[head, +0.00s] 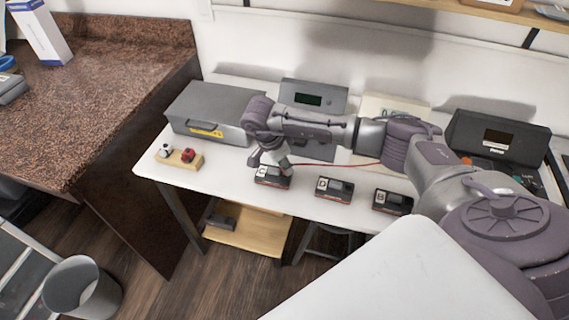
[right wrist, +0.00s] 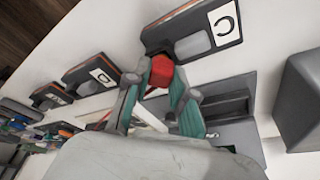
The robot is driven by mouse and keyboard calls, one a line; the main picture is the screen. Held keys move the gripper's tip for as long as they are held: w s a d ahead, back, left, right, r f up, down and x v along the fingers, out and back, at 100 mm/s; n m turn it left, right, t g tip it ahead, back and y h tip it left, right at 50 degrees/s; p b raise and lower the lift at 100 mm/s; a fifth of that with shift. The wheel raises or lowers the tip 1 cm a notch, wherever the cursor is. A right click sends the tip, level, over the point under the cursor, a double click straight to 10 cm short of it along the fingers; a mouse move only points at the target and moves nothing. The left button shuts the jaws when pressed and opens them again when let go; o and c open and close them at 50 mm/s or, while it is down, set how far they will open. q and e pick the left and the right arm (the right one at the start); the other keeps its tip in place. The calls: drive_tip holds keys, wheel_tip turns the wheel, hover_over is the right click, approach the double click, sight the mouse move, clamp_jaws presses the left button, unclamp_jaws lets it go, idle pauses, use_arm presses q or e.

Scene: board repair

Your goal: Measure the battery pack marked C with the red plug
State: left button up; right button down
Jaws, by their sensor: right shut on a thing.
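The battery pack marked C (right wrist: 193,32) lies on the white table at the top of the right wrist view. It appears to be the leftmost dark pack (head: 273,177) in the head view. My right gripper (right wrist: 157,88) is shut on the red plug (right wrist: 160,72). The plug's front end is at the near edge of pack C; I cannot tell whether it is seated. In the head view my right gripper (head: 271,160) is just behind the pack, pointing down. A thin red lead (head: 335,164) runs right from it. My left gripper is not in view.
Two more packs (head: 334,188) (head: 392,201) lie to the right in a row. A grey toolbox (head: 215,108) and a wooden block (head: 180,159) with white and red pieces are left. Devices with dark displays (head: 314,94) (head: 498,138) stand behind.

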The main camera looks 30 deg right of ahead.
drive_tip(key=shift+f, duration=0.2)
drive_tip(key=c, duration=0.9)
unclamp_jaws()
drive_tip(key=shift+o, duration=0.4)
drive_tip(key=shift+o, duration=1)
drive_tip(key=shift+r, duration=0.2)
drive_tip(key=shift+r+p, duration=0.8)
drive_tip(key=shift+r, duration=0.6)
drive_tip(key=shift+r, duration=0.1)
